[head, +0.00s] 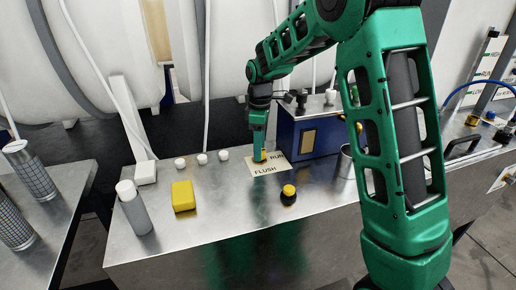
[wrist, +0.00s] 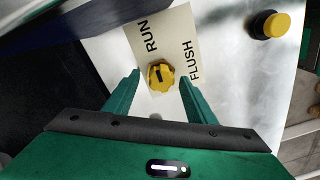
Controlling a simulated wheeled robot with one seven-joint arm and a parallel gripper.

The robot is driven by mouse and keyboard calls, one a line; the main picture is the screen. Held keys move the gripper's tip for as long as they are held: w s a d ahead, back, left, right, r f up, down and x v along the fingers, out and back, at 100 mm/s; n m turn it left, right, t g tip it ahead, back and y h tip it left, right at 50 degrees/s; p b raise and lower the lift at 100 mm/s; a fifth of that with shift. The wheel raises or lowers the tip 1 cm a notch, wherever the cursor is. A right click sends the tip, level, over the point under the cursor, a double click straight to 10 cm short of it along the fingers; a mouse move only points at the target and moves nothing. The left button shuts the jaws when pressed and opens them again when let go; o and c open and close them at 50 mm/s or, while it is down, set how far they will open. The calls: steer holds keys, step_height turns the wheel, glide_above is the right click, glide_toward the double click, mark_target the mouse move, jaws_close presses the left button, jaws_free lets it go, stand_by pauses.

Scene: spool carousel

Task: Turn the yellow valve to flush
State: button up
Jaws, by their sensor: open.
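The yellow valve (wrist: 161,76) is a small lobed knob with a dark mark on its top, seen in the wrist view between RUN and FLUSH on a pale label plate (wrist: 172,36). In the head view the plate (head: 267,169) lies on the metal bench, and the valve is mostly hidden by my gripper (head: 259,154). In the wrist view my gripper (wrist: 159,80) is open, pointing down, with one finger on each side of the valve. A gap shows beside the knob; I cannot tell whether either finger touches it.
A black button with a yellow cap (head: 289,194) stands in front of the plate. A yellow block (head: 183,196) and a white-capped bottle (head: 134,208) stand at left. A blue box (head: 311,135) stands close behind at right, with a metal cup (head: 346,161) beside it.

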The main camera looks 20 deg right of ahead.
steer(key=shift+f, duration=0.1)
steer(key=c, duration=1.1)
steer(key=shift+o, duration=0.3)
steer(key=shift+m, duration=0.4)
steer(key=m, duration=0.3)
steer(key=shift+m, duration=0.4)
steer(key=m, duration=0.4)
steer(key=shift+d+m, duration=0.1)
steer(key=shift+m, duration=0.2)
steer(key=m, duration=0.4)
steer(key=shift+t, duration=0.3)
steer(key=m, duration=0.4)
steer(key=shift+m, duration=0.3)
